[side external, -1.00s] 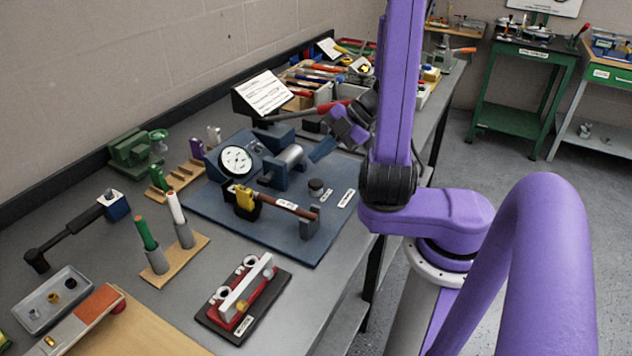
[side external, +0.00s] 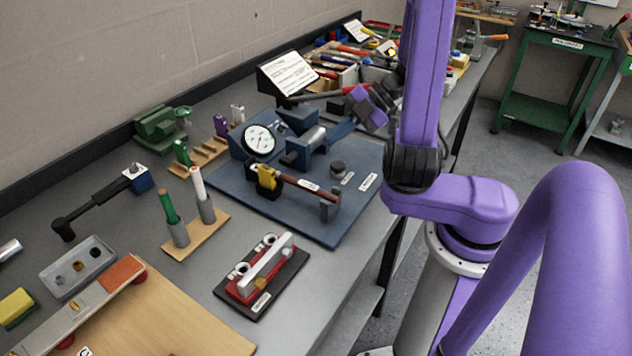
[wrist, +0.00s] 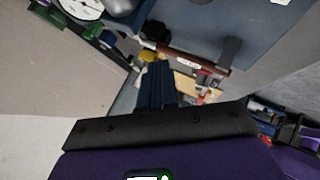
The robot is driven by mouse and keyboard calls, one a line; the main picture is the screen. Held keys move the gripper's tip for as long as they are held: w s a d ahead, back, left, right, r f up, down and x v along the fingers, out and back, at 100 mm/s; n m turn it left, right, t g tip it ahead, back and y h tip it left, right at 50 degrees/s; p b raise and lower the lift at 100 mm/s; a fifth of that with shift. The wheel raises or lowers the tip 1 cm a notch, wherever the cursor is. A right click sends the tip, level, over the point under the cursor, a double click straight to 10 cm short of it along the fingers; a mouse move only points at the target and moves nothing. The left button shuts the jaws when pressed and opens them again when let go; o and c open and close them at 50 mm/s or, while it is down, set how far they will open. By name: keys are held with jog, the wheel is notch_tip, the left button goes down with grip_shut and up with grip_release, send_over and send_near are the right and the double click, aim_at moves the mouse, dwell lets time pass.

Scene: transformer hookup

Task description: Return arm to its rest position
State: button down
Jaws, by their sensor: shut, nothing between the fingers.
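My gripper (side external: 338,130) shows in the side view as a purple and black wrist with dark blue fingers, held above the far right part of the blue base plate (side external: 345,220). In the wrist view its fingers (wrist: 157,85) are together and empty. The plate carries a round white dial gauge (side external: 259,140), a grey cylinder in a blue fixture (side external: 312,138), and a brown bar (side external: 305,186) between a yellow clamp (side external: 267,176) and a grey post (side external: 329,206). The gripper appears apart from them; the exact gap cannot be told.
A dark lever and a sign stand (side external: 288,76) are close to my wrist. A red and black fixture (side external: 263,276) and a wooden peg stand (side external: 195,236) with green and white rods are nearer. Tools crowd the bench's far end.

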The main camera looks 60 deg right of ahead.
jog(key=w+a+r+m+t+h, duration=0.15)
jog(key=w+a+h, duration=0.4)
jog(key=w, duration=0.85)
jog(key=s+a+r+m+g+h, duration=0.1)
jog(key=s+a+m+g, duration=0.1)
jog(key=s, duration=1.3)
jog(key=s+a+m+g, duration=0.3)
jog(key=s+g, duration=0.3)
jog(key=s, duration=0.8)
jog(key=shift+s+a+r+h, duration=0.35)
jog(key=shift+s+a+r, duration=0.05)
jog(key=shift+a, duration=0.3)
dwell(0.5)
